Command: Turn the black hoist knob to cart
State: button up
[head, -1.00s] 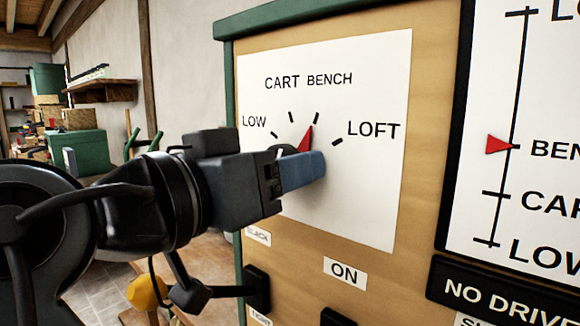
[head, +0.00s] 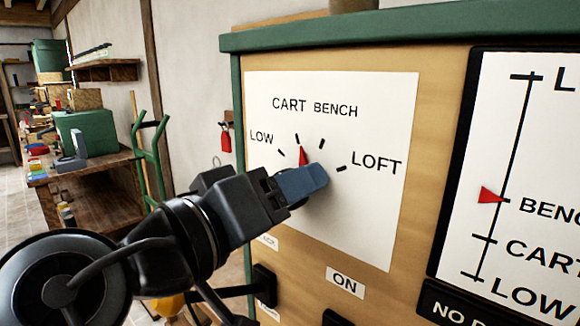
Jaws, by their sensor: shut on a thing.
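The dial plate (head: 365,220) on the wooden panel reads LOW, CART, BENCH and LOFT, with a short black tick for each. My gripper (head: 314,178) is at the dial centre, its blue fingers shut on the hoist knob.
To the right, a level gauge (head: 545,130) has its red arrow (head: 490,195) at BENCH. Below the dial are an ON label (head: 346,282) and black switches. At left stand a workbench (head: 100,205), a green hand truck (head: 153,165) and a red tag (head: 226,140) on the wall.

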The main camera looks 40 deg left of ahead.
jog(key=shift+r+n+p, duration=0.1)
jog(key=shift+n+p, duration=0.5)
jog(key=shift+n, duration=0.1)
jog(key=o, duration=1)
jog(key=shift+o, duration=0.2)
jog(key=s+b, duration=0.1)
jog(key=s, duration=0.6)
jog(key=shift+s+a, duration=0.35)
jog(key=shift+s, duration=0.05)
